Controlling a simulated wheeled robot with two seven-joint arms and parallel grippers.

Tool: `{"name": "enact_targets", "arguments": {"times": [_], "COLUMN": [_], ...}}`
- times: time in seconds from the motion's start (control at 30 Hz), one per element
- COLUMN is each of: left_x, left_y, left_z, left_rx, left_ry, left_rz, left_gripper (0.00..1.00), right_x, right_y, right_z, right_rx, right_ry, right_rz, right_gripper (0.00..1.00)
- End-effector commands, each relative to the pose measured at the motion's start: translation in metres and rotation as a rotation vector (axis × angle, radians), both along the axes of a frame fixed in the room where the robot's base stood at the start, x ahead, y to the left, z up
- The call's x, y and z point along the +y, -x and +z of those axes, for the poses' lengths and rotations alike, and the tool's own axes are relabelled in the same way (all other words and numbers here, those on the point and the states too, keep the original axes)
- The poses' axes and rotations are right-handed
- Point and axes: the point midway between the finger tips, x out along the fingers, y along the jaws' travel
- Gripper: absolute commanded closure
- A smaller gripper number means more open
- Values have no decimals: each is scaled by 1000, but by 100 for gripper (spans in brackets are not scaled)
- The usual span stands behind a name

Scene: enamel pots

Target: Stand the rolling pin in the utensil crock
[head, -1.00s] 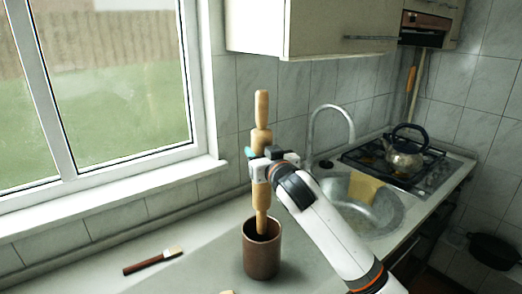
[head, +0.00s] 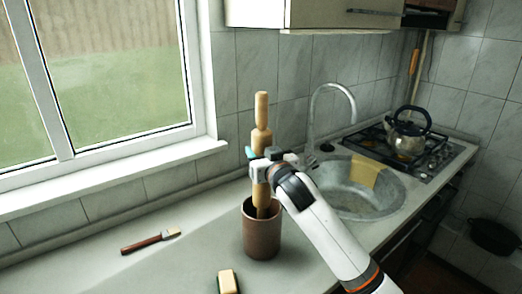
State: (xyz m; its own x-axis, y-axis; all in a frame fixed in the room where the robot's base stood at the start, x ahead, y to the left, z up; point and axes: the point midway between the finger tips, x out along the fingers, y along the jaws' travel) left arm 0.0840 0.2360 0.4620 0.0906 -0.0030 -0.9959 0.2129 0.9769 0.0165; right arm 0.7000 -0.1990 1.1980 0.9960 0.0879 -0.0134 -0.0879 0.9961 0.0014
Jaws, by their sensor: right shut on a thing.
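The wooden rolling pin (head: 260,142) stands nearly upright in the head view, its lower handle inside the mouth of the utensil crock. The brown utensil crock (head: 262,238) stands on the counter, left of the sink. My right gripper (head: 259,170) is shut on the body of the rolling pin, above the crock's rim. The pin's lower end is hidden inside the crock, so I cannot tell whether it touches the bottom. My left gripper is not in view.
A brush with a dark red handle (head: 146,244) lies on the counter to the left. A small scrubbing brush or block (head: 228,282) lies in front of the crock. The sink (head: 352,200) with a yellow cloth (head: 366,170) and a kettle (head: 407,135) are to the right.

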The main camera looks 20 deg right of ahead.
Motion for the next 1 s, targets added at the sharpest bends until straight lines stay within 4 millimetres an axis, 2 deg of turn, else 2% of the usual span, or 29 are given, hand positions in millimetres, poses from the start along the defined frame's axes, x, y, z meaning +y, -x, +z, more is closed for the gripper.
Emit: {"name": "enact_targets", "arguments": {"times": [0.43, 0.47, 0.6, 0.87, 1.0], "left_x": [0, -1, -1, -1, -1], "left_y": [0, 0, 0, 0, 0], "left_z": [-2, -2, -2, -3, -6], "left_rx": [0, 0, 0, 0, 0], "left_ry": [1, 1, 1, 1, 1], "left_rz": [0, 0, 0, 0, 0], "left_gripper": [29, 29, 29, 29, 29], "right_x": [0, 0, 0, 0, 0], "right_y": [0, 0, 0, 0, 8], "right_z": [-2, -2, -2, -5, -5], "right_rx": [-4, -4, -3, 3, 0], "right_ry": [0, 0, 0, 0, -1], "right_rz": [0, 0, 0, 0, 1], "right_gripper": [91, 50, 29, 29, 29]}}
